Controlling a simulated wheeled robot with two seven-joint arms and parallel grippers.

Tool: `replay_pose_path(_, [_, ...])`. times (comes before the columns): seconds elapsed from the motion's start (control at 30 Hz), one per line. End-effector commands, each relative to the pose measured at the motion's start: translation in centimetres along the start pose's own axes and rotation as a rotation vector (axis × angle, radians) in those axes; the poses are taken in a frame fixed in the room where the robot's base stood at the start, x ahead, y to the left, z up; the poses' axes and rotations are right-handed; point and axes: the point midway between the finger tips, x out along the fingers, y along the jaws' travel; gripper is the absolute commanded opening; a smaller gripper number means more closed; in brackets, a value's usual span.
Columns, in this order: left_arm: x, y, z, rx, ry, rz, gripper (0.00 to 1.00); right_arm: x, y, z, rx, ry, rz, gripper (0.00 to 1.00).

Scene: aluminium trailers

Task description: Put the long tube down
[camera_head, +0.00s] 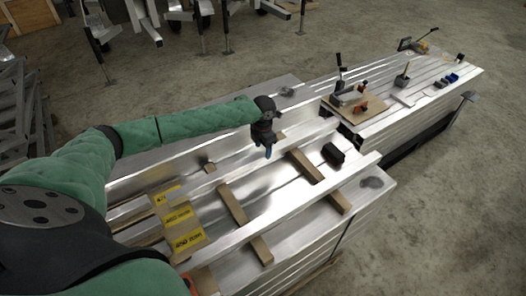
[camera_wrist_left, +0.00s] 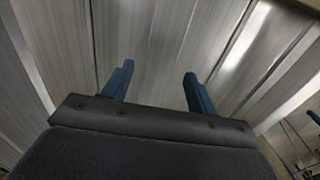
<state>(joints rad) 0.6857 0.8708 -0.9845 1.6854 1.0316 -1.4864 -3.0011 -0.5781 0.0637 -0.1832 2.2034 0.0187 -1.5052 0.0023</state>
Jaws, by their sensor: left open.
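Two long aluminium tubes lie across wooden strips on a metal stack. The near long tube (camera_head: 290,212) runs from lower left to right. The far long tube (camera_head: 225,168) lies roughly parallel to it, behind. I cannot tell which one the task means. My left gripper (camera_head: 268,152) points down beside the far tube, its blue fingertips over the gap between the tubes. In the left wrist view the left gripper (camera_wrist_left: 158,82) is open, with nothing between its fingers and ribbed metal below. My right gripper is not in view.
Wooden strips (camera_head: 244,222) cross the stack, and a black block (camera_head: 333,154) sits between the tubes at the right. Yellow labels (camera_head: 183,225) lie at the left. A second metal stack (camera_head: 425,100) at the back right carries tools and a wooden board (camera_head: 352,107).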

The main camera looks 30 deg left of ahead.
Motion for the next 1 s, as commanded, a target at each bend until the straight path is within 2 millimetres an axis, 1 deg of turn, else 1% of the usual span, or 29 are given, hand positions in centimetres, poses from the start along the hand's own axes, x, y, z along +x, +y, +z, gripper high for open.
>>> replay_pose_path(0.1, [-1.5, 0.1, 0.0, 0.001, -0.002, 0.003, 0.58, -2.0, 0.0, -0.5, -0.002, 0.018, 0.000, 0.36])
replay_pose_path(0.2, [-3.1, 0.1, 0.1, 0.001, -0.004, 0.001, 0.58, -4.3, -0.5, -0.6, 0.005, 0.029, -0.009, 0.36])
replay_pose_path(0.4, [-6.8, 0.1, 0.0, 0.000, -0.002, 0.002, 0.58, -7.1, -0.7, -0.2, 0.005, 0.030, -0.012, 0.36])
replay_pose_path(0.5, [-8.3, 0.1, 0.1, 0.001, -0.002, 0.002, 0.58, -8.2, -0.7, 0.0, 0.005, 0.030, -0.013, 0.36])
replay_pose_path(0.7, [-10.1, 0.0, 0.1, 0.000, -0.001, 0.001, 0.58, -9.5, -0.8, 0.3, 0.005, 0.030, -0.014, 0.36])
replay_pose_path(1.0, [-10.4, 0.0, 0.0, 0.000, 0.000, 0.000, 0.58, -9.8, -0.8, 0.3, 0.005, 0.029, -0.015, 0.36])
